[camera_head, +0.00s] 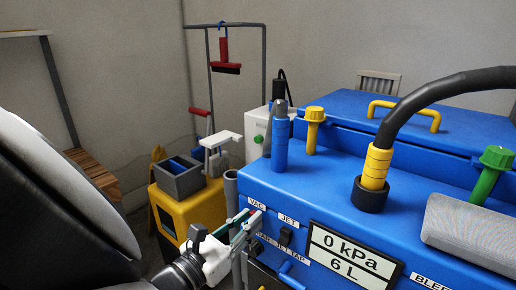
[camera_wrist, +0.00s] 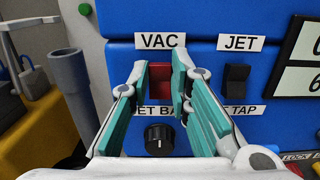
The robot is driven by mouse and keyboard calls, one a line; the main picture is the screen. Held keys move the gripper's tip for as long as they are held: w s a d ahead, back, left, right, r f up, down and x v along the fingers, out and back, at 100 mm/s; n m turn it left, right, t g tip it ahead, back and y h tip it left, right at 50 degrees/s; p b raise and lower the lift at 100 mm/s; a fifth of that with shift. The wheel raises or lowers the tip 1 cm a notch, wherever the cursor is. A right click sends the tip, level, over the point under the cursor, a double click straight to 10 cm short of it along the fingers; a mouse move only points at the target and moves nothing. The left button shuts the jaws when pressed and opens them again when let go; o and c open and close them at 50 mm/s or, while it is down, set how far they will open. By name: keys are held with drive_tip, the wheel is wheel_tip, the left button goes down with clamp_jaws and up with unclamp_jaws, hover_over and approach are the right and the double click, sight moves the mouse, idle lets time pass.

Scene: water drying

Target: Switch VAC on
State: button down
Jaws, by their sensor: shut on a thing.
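The VAC switch (camera_wrist: 160,82) is a red rocker under the white VAC label (camera_wrist: 160,41) on the front of the blue machine (camera_head: 330,190). My gripper (camera_wrist: 160,66) has its two teal-padded fingertips at the left and right of this switch and is shut on it. In the head view my gripper (camera_head: 250,220) reaches the panel's left end, and its fingers hide the switch there. The picture does not clearly show which way the rocker is tipped. The display (camera_head: 350,252) reads 0 kPa and 6 L.
The black JET switch (camera_wrist: 236,80) sits close to the right of my fingers. A black knob (camera_wrist: 159,139) is below, between the fingers. A grey tube (camera_wrist: 72,80) stands left of the panel. A yellow cart (camera_head: 190,205) with a grey bin is further left.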

drive_tip(key=shift+s+f+t+h+p, duration=0.1)
drive_tip(key=shift+f+t+h+p, duration=0.3)
drive_tip(key=shift+t+h, duration=0.35)
drive_tip(key=shift+s+f+t+h+p, duration=0.1)
drive_tip(key=shift+f+t+h+p, duration=0.3)
drive_tip(key=shift+t, duration=0.55)
drive_tip(key=shift+r+h, duration=0.1)
drive_tip(key=shift+h, duration=0.15)
drive_tip(key=c, duration=1.5)
unclamp_jaws()
drive_tip(key=shift+a, duration=0.1)
drive_tip(key=v, duration=1.2)
